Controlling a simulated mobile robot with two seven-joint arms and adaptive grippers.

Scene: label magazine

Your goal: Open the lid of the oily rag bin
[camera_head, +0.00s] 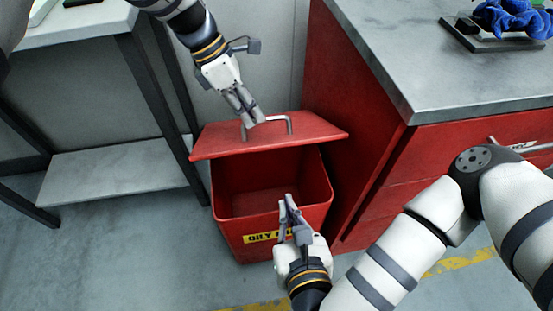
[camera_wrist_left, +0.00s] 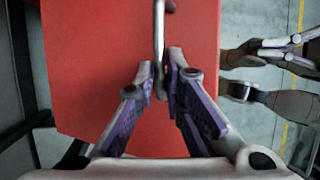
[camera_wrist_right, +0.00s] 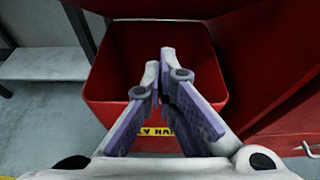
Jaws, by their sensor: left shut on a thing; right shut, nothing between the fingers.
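The red oily rag bin (camera_head: 228,238) stands on the floor with a yellow label on its front. Its red lid (camera_head: 215,143) is raised and tilted at the back, and the empty-looking inside shows. A grey bar handle (camera_head: 290,124) is on the lid; it also shows in the left wrist view (camera_wrist_left: 159,30). My left gripper (camera_head: 253,118) is shut on the handle at its left part. My right gripper (camera_head: 287,204) is shut and empty in front of the bin's opening. The right wrist view shows the bin (camera_wrist_right: 195,55) beyond its fingers.
A red cabinet (camera_head: 360,130) with a grey top stands close on the right of the bin. A table with a lower shelf (camera_head: 120,175) stands on the left. Blue cloth (camera_head: 513,18) lies at the cabinet top's back. The floor at lower left is clear.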

